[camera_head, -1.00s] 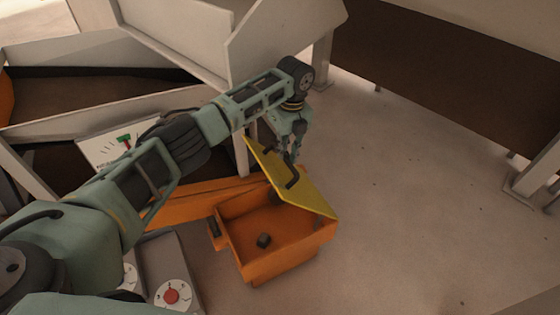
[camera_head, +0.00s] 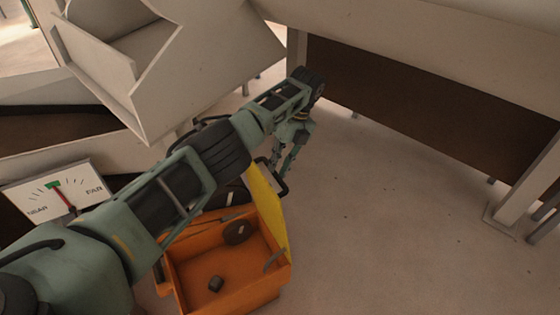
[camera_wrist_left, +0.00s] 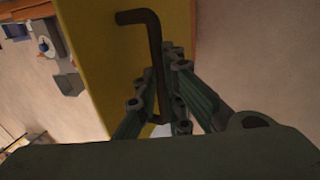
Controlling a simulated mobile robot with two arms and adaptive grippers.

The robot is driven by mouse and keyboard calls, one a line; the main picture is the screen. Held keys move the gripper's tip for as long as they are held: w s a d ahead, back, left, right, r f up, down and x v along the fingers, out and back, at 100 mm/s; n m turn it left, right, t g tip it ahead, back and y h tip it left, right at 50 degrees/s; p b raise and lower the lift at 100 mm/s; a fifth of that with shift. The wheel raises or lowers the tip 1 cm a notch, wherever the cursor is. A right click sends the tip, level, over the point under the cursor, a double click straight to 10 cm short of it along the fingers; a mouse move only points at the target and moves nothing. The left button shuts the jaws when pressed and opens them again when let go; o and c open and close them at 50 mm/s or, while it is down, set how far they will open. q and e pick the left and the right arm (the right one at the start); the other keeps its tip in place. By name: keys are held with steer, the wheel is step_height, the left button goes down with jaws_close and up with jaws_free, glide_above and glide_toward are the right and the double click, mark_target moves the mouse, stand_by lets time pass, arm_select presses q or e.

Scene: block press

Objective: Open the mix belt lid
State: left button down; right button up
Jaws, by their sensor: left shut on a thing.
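The yellow lid (camera_head: 266,208) stands steeply raised along the right side of the orange box (camera_head: 222,300), whose inside is open to view. My left gripper (camera_head: 288,168) is beyond the lid, at its outer face, shut on the lid's dark bent handle (camera_head: 279,189). In the left wrist view the lid (camera_wrist_left: 95,55) fills the left and middle, and the handle (camera_wrist_left: 151,38) runs down between the fingers of my left gripper (camera_wrist_left: 163,85). My right gripper is not in view.
A gauge panel (camera_head: 55,186) and a pale chute (camera_head: 170,70) stand left. Open floor (camera_head: 390,230) lies to the right.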

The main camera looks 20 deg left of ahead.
arm_select(q)
steer(key=shift+s+f, duration=0.25)
steer(key=shift+f, duration=0.3)
steer(key=shift+s+f, duration=0.25)
steer(key=shift+f, duration=0.25)
steer(key=c, duration=2.3)
jaws_free()
steer(key=o, duration=0.4)
steer(key=shift+w+a+f+g, duration=0.2)
steer(key=shift+w+f+g, duration=0.1)
steer(key=shift+w+f, duration=0.1)
steer(key=shift+o, duration=0.5)
steer(key=shift+r, duration=0.1)
steer(key=shift+s+r, duration=0.15)
steer(key=shift+r, duration=0.4)
step_height(320, 180, up, 10)
steer(key=shift+f, duration=0.25)
steer(key=shift+d, duration=0.1)
